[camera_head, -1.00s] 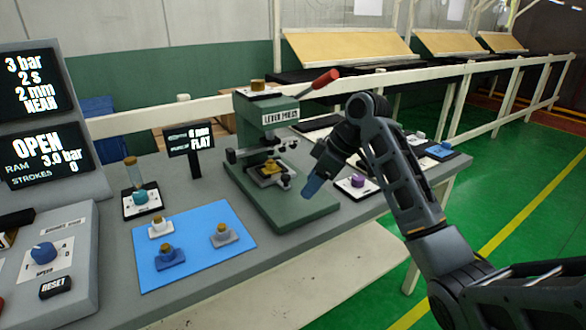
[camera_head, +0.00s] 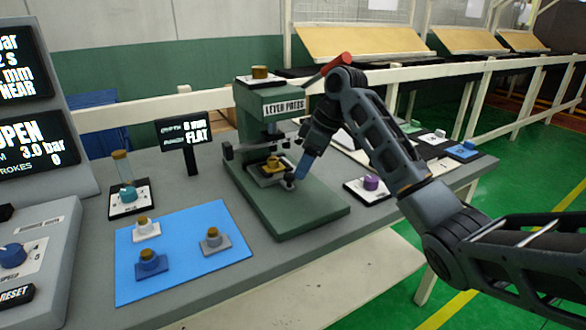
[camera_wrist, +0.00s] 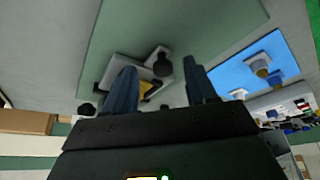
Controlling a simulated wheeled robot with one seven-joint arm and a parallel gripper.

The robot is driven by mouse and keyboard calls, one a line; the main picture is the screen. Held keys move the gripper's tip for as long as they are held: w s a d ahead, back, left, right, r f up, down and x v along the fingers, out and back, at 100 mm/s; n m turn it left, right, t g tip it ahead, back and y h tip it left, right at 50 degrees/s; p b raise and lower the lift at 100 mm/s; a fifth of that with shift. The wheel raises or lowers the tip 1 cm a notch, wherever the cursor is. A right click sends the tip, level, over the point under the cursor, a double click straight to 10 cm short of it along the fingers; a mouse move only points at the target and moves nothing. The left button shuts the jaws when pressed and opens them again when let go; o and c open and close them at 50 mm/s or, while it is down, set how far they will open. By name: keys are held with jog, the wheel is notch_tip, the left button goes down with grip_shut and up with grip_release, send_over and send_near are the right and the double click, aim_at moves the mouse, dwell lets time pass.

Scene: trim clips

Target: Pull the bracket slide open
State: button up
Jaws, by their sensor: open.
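The lever press (camera_head: 262,128) is green and stands on the bench. Its bracket slide (camera_head: 262,182) is a light grey plate low under the ram, with a brass-topped piece on it. A black knob (camera_head: 289,182) sits at the slide's front corner. In the wrist view the slide (camera_wrist: 122,68) and knob (camera_wrist: 162,66) show just beyond my fingers, with the knob between their lines. My gripper (camera_head: 302,168) hangs tilted down beside the knob. In the wrist view my gripper (camera_wrist: 161,84) has its two blue fingers apart with nothing clamped. I cannot tell whether a finger touches the knob.
A blue mat (camera_head: 190,277) with several small brackets lies left of the press. A sign (camera_head: 184,132) and a block with a teal part (camera_head: 128,195) stand behind it. The press lever (camera_head: 325,69) with its red handle rises near my arm. A purple-knobbed block (camera_head: 368,187) is at right.

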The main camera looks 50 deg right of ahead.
aim_at(290, 175)
jog(key=shift+w+a+f, duration=0.35)
jog(key=shift+w+f, duration=0.1)
jog(key=shift+w, duration=0.2)
jog(key=shift+w+a+f, duration=0.35)
jog(key=shift+w+f, duration=0.05)
jog(key=shift+w, duration=0.2)
jog(key=shift+w+a+f, duration=0.15)
jog(key=shift+w+f, duration=0.05)
jog(key=shift+f, duration=0.35)
jog(key=shift+c, duration=0.3)
grip_shut()
